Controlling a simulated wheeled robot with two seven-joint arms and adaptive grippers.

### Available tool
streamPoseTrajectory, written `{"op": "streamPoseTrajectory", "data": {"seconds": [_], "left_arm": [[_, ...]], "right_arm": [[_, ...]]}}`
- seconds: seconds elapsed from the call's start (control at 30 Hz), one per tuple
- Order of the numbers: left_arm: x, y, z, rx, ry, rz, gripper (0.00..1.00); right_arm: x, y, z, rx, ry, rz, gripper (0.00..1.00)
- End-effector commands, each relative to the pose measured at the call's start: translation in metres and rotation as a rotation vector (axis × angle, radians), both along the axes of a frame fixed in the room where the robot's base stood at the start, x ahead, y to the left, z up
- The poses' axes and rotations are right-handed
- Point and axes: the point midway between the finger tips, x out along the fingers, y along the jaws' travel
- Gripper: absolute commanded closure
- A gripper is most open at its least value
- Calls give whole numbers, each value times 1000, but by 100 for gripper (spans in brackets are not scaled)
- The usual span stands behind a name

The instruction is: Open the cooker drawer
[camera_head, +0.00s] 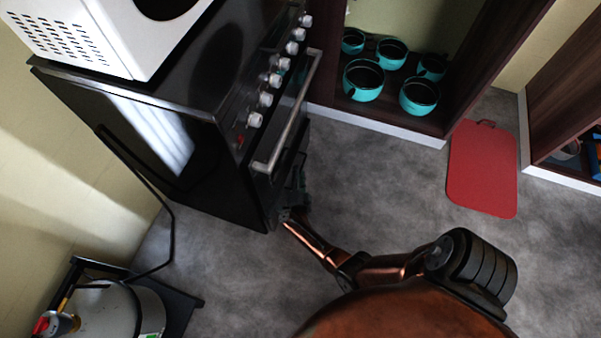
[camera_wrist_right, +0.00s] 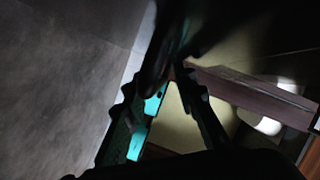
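The black cooker (camera_head: 215,150) stands at the left in the head view, with a row of pale knobs and a silver oven handle (camera_head: 290,115) on its front. The front is seen steeply from above, so the drawer low on it cannot be made out clearly. My right gripper (camera_head: 297,190) is low, close beside the lower front of the cooker. Whether it touches the front is unclear. In the right wrist view its dark fingers (camera_wrist_right: 170,75) draw close together towards the tips, in shadow; no held thing is clear. My left gripper is out of view.
A white microwave (camera_head: 105,35) stands on the cooker. An open dark cabinet with several teal pots (camera_head: 363,80) is to its right. A red board (camera_head: 482,168) lies on the floor. A gas cylinder (camera_head: 105,310) is at lower left. Grey floor (camera_head: 380,190) before the cooker is clear.

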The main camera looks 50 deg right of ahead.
Motion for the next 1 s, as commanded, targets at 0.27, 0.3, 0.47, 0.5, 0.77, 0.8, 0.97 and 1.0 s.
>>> {"op": "streamPoseTrajectory", "data": {"seconds": [0.27, 0.3, 0.47, 0.5, 0.77, 0.8, 0.97, 1.0], "left_arm": [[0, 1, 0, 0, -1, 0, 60], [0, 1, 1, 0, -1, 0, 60], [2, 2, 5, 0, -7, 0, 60], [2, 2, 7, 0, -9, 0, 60], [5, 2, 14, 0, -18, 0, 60], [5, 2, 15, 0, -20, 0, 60], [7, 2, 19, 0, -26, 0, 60], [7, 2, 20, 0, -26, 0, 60]], "right_arm": [[2, 1, 1, 1, 0, 3, 74], [1, 1, 1, 0, 0, 2, 74], [-4, 9, 4, 2, -1, 3, 74], [-6, 11, 5, 2, -1, 3, 74], [-18, 24, 8, 1, -1, 2, 74], [-19, 25, 9, 2, 0, 1, 74], [-27, 33, 11, 0, 0, 1, 74], [-29, 35, 11, 0, 0, 1, 74]]}}
